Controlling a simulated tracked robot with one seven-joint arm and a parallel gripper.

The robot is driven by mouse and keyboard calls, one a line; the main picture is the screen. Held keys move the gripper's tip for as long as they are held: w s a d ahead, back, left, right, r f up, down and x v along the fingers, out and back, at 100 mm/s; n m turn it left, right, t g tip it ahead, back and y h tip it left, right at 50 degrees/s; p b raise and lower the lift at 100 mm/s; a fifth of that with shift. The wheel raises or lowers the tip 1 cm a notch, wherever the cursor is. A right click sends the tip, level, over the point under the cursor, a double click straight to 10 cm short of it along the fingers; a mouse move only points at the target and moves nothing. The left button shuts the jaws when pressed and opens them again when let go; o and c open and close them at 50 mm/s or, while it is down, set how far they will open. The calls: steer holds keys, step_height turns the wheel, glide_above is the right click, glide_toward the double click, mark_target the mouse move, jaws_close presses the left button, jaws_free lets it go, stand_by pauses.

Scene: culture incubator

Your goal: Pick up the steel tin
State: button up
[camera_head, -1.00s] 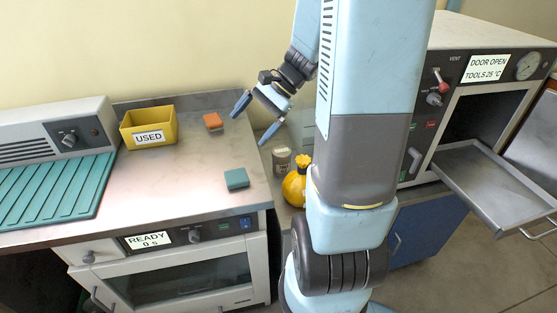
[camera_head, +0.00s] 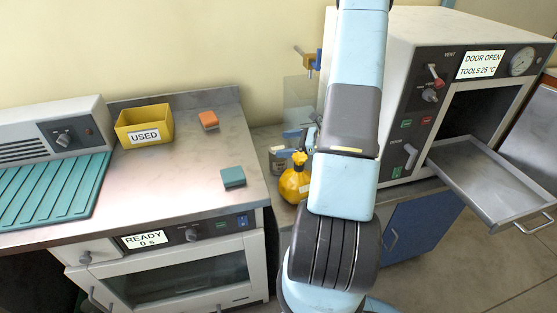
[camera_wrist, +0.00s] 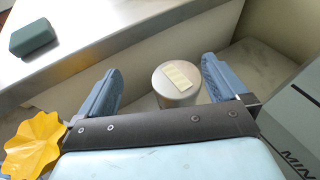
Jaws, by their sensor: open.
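The steel tin (camera_wrist: 178,88) is a round grey can with a pale label on its lid. In the wrist view it stands between the two blue fingers of my gripper (camera_wrist: 161,68), closer to the right one, with a gap on each side. My gripper is open and holds nothing. In the head view the tin (camera_head: 278,162) is partly hidden by my gripper (camera_head: 300,140), which is down in the recess between the counter and the oven. I cannot tell how far the fingertips are above the tin's base.
A yellow wrapped bag (camera_head: 295,183) stands close to the tin. The counter (camera_head: 180,165) edge rises on the left, bearing a teal block (camera_head: 232,177), an orange block (camera_head: 208,119) and a yellow USED bin (camera_head: 146,127). The oven (camera_head: 385,60) with its pulled-out tray (camera_head: 490,180) is at right.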

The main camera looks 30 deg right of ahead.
mark_target(274, 147)
steer(key=shift+m+t+h, duration=0.3)
steer(key=shift+m+t, duration=0.1)
steer(key=shift+m, duration=0.3)
steer(key=shift+w+a+f, duration=0.45)
steer(key=shift+w+f, duration=0.4)
steer(key=shift+w, duration=0.05)
steer(key=shift+w+a+f, duration=0.4)
steer(key=shift+w+f, duration=0.5)
steer(key=shift+w, duration=0.05)
steer(key=shift+w+a+f, duration=0.45)
steer(key=shift+w+f, duration=0.4)
steer(key=shift+w, duration=0.05)
steer(key=c, duration=1.2)
